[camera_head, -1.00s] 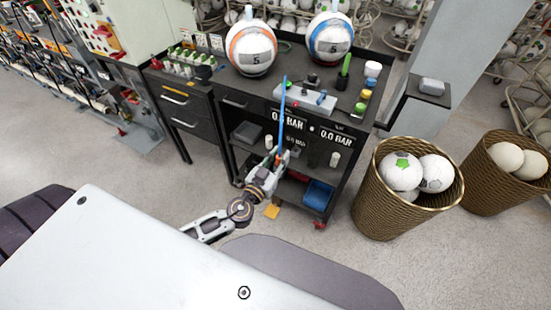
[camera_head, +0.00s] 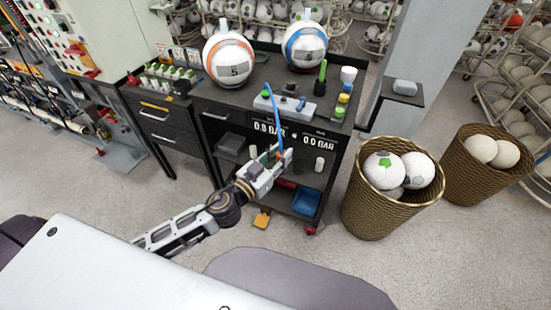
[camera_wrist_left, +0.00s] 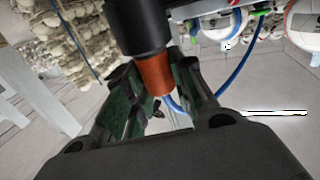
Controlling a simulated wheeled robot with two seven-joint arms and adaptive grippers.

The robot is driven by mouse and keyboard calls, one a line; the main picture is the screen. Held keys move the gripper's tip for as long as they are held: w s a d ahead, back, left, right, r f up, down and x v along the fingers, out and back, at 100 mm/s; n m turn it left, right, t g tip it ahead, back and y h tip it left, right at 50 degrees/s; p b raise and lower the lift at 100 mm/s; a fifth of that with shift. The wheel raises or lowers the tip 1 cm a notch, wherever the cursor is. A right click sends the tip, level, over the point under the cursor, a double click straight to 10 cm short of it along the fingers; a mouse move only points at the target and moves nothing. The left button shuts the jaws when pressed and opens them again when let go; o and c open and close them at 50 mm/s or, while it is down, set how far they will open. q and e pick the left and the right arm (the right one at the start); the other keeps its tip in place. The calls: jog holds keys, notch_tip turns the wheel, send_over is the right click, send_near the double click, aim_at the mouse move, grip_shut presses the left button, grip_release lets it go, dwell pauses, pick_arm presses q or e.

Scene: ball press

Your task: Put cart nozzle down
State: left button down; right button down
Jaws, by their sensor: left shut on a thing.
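My left gripper (camera_head: 277,156) is in front of the black cart (camera_head: 238,128), below its top edge and by the pressure readouts. It is shut on the cart nozzle (camera_wrist_left: 155,73). In the left wrist view the nozzle is a black cylinder with an orange collar, between the dark green finger pads. A blue hose (camera_head: 272,100) rises from the nozzle to the cart top in the head view, and the hose also shows in the left wrist view (camera_wrist_left: 238,70). In the head view the nozzle is mostly hidden by the fingers. My right gripper is not in view.
An orange-trimmed ball (camera_head: 229,60) and a blue-trimmed ball (camera_head: 304,46) stand on the cart top. A grey device (camera_head: 290,106), a green tool and small jars are in front of them. A wicker basket of balls (camera_head: 385,212) stands right of the cart. Open floor lies left of my arm.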

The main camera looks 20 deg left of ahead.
pick_arm(q)
jog(key=d+r+m+g+h, duration=0.3)
jog(key=d+r+h, duration=0.2)
jog(key=r, duration=0.5)
jog(key=shift+s+d+m, duration=0.25)
jog(key=shift+d+m, duration=0.15)
jog(key=shift+d, duration=0.6)
jog(key=shift+r, duration=0.1)
